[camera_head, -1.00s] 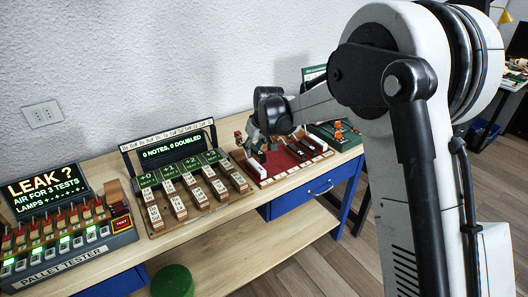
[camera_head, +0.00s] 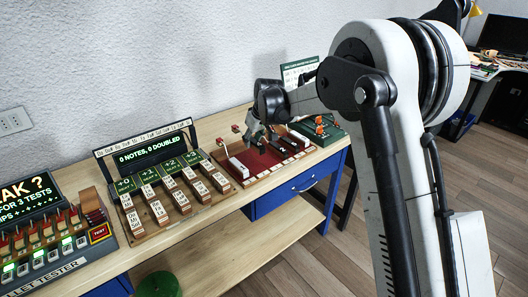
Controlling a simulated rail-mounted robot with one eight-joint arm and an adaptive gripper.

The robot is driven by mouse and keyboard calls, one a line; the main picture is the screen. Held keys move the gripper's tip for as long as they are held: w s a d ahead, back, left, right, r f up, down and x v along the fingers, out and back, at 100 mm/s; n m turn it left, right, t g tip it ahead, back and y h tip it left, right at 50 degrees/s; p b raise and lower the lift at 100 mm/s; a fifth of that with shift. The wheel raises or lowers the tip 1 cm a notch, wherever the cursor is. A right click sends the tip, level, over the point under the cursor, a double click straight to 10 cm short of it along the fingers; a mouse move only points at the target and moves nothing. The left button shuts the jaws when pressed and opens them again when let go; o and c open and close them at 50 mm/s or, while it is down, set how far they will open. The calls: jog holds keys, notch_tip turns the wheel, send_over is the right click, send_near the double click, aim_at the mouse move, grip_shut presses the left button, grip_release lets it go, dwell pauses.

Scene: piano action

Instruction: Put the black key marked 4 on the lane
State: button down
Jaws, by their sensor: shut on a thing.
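My gripper (camera_head: 259,140) is over the red-lined wooden tray (camera_head: 262,176). It is shut on a small dark piece that looks like a black key; the fingers hide most of it, and no mark can be read. A white key (camera_head: 238,168) lies at the tray's left side. More pale and dark keys (camera_head: 298,138) are at its right side, partly behind the gripper. I cannot tell which part of the tray is the lane.
The pallet tester (camera_head: 60,235) is further left. A green base with orange parts (camera_head: 325,128) and an upright card (camera_head: 297,72) are at the right.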

aim_at(263, 157)
jog(key=w+d+f, duration=0.1)
jog(key=w+d, duration=0.1)
jog(key=w+d+f, duration=0.1)
jog(key=w+f, duration=0.1)
jog(key=shift+d+f, duration=0.15)
jog(key=shift+d, duration=0.2)
jog(key=shift+f, duration=1.95)
jog(key=shift+f, duration=0.1)
jog(key=shift+f, duration=0.1)
jog(key=c, duration=1.6)
grip_release()
jog(key=shift+o, duration=0.3)
jog(key=shift+s+r, duration=0.1)
jog(key=shift+r, duration=0.3)
jog(key=v, duration=1.1)
jog(key=shift+r, duration=0.25)
